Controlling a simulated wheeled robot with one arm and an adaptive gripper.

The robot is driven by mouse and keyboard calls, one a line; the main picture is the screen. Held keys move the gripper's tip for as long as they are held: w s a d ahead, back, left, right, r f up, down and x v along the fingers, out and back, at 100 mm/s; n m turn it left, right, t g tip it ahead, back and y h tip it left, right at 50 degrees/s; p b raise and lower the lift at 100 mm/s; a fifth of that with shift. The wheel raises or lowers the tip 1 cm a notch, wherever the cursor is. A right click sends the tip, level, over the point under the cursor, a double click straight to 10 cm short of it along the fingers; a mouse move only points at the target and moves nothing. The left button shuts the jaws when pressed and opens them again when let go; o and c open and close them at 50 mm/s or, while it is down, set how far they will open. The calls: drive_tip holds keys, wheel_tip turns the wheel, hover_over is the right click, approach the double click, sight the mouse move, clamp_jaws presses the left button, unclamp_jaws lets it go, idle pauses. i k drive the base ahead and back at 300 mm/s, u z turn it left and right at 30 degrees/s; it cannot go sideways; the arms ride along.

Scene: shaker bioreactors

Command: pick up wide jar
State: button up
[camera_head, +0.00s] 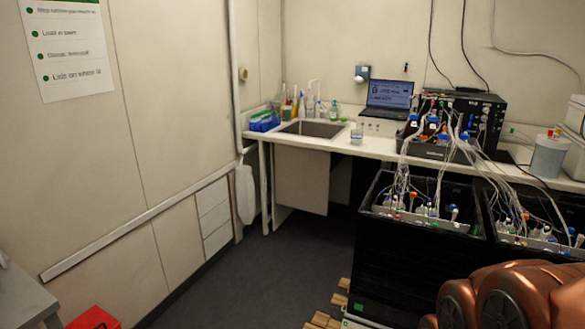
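A small clear jar (357,134) with a pale label stands upright on the counter, just right of the sink. A larger, wide translucent container (549,156) with coloured fittings on top stands at the right end of the counter. I cannot tell for sure which of them is the wide jar. Copper-brown rounded links of my arm fill the lower right corner. My gripper is not in view, so I cannot see its fingers or whether it holds anything.
The white counter (385,148) carries a laptop (388,97), a black instrument (470,112) with many tubes, and bottles behind the sink (312,129). Black tub incubators (400,262) stand before it. Wooden pallet ends (325,320) show below. The dark floor (270,270) at centre is clear.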

sight(356, 135)
drive_tip(key=u, duration=0.6)
drive_tip(key=i, duration=2.15)
drive_tip(key=z, duration=0.25)
drive_tip(key=i, duration=2)
drive_tip(key=z, duration=0.9)
drive_tip(key=i, duration=0.3)
drive_tip(key=z, duration=0.15)
